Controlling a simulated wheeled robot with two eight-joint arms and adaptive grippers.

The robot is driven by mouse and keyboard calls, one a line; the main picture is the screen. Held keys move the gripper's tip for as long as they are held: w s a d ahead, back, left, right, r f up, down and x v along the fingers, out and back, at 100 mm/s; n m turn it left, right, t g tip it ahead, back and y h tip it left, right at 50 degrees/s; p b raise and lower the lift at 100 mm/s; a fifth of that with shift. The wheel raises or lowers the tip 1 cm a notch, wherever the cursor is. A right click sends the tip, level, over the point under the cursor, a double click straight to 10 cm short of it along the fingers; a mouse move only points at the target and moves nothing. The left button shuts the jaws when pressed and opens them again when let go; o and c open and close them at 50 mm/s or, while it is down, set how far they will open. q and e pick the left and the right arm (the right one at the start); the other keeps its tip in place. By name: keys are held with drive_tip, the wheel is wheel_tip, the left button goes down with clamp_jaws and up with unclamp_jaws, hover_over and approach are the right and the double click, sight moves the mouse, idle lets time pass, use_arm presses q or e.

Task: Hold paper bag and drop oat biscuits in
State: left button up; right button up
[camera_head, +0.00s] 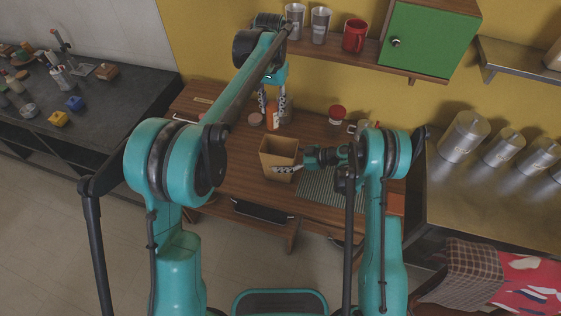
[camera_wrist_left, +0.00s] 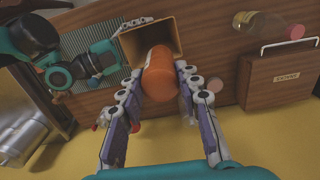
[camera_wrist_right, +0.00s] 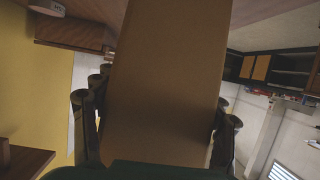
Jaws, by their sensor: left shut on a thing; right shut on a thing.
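The paper bag (camera_head: 277,160) is brown and stands open-topped at the wooden table. My right gripper (camera_head: 300,167) is shut on its side, and the bag fills the middle of the right wrist view (camera_wrist_right: 165,85). The oat biscuits (camera_head: 272,118) look like an orange roll. My left gripper (camera_head: 271,100) is shut on the roll, which hangs down between the fingers, behind the bag in the head view. In the left wrist view the roll (camera_wrist_left: 158,75) overlaps the near rim of the bag's opening (camera_wrist_left: 128,45). Its height above the rim is hard to tell.
A wooden box with a handle (camera_wrist_left: 275,80) and a lying bottle (camera_wrist_left: 260,25) are beside the bag in the left wrist view. A red-lidded jar (camera_head: 337,115) stands behind, and a striped mat (camera_head: 318,187) lies right of the bag. A shelf with cups (camera_head: 320,25) is above.

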use_arm(q)
drive_tip(key=shift+a, duration=0.3)
wheel_tip(320, 180, down, 12)
idle(1.5)
drive_tip(key=shift+f, duration=0.1)
drive_tip(key=o, duration=1.3)
wheel_tip(320, 180, up, 12)
drive_tip(key=shift+r, duration=0.1)
